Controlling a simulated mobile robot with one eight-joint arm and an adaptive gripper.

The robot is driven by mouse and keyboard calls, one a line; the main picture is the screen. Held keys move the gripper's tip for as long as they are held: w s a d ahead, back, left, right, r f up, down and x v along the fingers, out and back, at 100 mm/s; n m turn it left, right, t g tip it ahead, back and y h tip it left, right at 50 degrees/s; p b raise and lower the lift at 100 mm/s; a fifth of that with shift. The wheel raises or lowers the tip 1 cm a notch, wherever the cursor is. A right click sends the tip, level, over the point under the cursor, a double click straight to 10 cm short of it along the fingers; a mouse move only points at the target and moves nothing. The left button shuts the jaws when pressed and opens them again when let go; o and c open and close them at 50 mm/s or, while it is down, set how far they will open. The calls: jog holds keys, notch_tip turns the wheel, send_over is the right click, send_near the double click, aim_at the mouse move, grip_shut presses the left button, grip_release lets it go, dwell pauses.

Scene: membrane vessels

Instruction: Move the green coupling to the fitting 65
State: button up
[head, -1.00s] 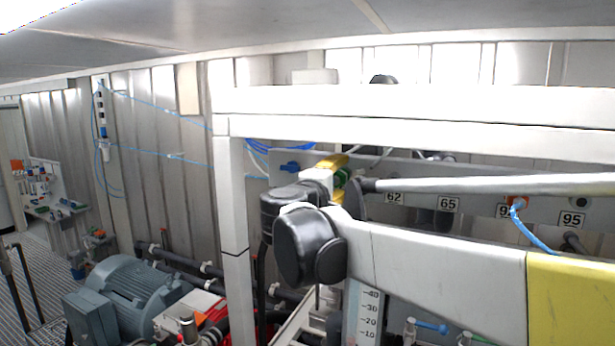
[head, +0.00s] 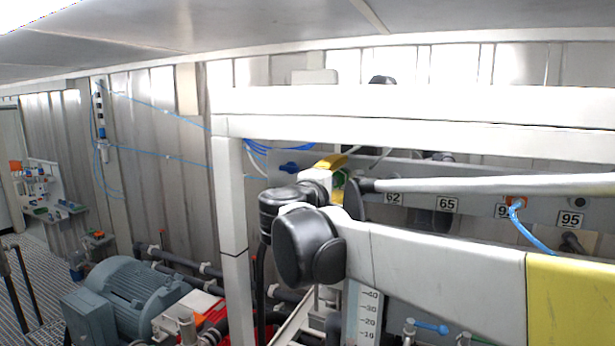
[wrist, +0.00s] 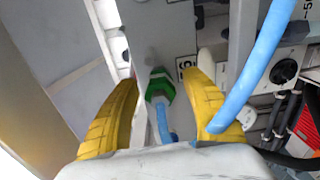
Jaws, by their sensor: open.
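The green coupling (wrist: 160,86) sits between my open fingers in the wrist view, on a grey plate, with a blue tube below it. Gaps show between it and both yellow fingers. My gripper (wrist: 154,100) is open around it; in the head view its yellow fingers (head: 330,162) show at the left part of the panel, with a bit of green beside them. The label 65 (head: 447,204) is on the grey panel, right of the label 62 (head: 393,198). The fitting at 65 is mostly hidden behind my arm.
A white frame (head: 420,103) crosses above the panel, with a post (head: 232,230) at its left. In the wrist view, a thick blue tube (wrist: 255,70) passes close to the right finger.

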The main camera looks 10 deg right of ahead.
grip_shut()
jog(key=shift+s+a+f, duration=0.1)
jog(key=shift+s+a, duration=0.1)
dwell(0.4)
jog(key=shift+v, duration=2.75)
